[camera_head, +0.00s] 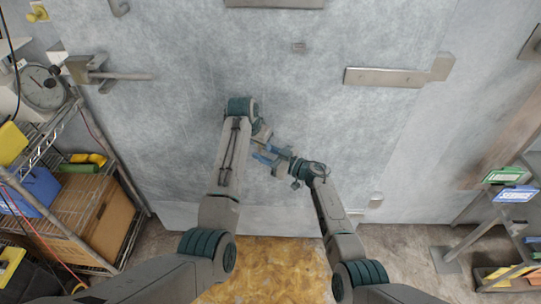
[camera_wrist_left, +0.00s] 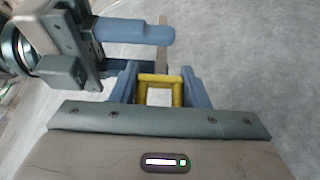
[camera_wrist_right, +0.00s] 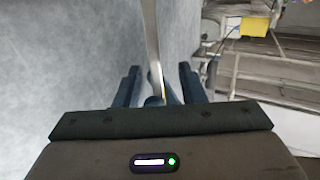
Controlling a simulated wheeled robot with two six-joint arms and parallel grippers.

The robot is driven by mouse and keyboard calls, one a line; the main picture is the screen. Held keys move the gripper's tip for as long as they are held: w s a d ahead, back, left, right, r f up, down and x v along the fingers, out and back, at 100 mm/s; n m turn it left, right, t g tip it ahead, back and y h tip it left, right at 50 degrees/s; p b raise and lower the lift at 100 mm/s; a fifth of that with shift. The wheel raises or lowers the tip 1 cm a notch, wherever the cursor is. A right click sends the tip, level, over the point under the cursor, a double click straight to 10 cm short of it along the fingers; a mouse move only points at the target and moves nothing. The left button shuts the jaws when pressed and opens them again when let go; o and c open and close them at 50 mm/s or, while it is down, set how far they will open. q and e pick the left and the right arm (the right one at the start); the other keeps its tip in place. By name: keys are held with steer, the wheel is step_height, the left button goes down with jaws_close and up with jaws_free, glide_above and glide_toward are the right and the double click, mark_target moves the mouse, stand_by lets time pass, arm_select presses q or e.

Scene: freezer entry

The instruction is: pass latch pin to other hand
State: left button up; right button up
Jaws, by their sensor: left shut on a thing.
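The latch pin has a square yellow loop handle (camera_wrist_left: 160,79), seen between the blue fingers of my left gripper (camera_wrist_left: 160,90), which is shut on it. In the right wrist view the pin's thin metal shaft (camera_wrist_right: 151,38) runs down toward the space between the fingers of my right gripper (camera_wrist_right: 158,88). Those fingers stand apart on either side of the shaft, and contact is not clear. In the head view my left gripper (camera_head: 263,138) and my right gripper (camera_head: 269,160) are close together before the grey wall. The pin is too small to make out there.
The grey freezer wall (camera_head: 300,100) carries a metal latch plate (camera_head: 383,77) at right and a bracket with a bar (camera_head: 120,76) at left. A shelf with a cardboard box (camera_head: 93,215) is on the left. A rack with labelled boxes (camera_head: 503,175) is on the right.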

jaws_close()
arm_select(q)
steer(key=o, duration=1.1)
arm_select(e)
steer(key=shift+a+r, duration=0.1)
arm_select(q)
steer(key=shift+o, duration=0.4)
steer(key=shift+r, duration=0.1)
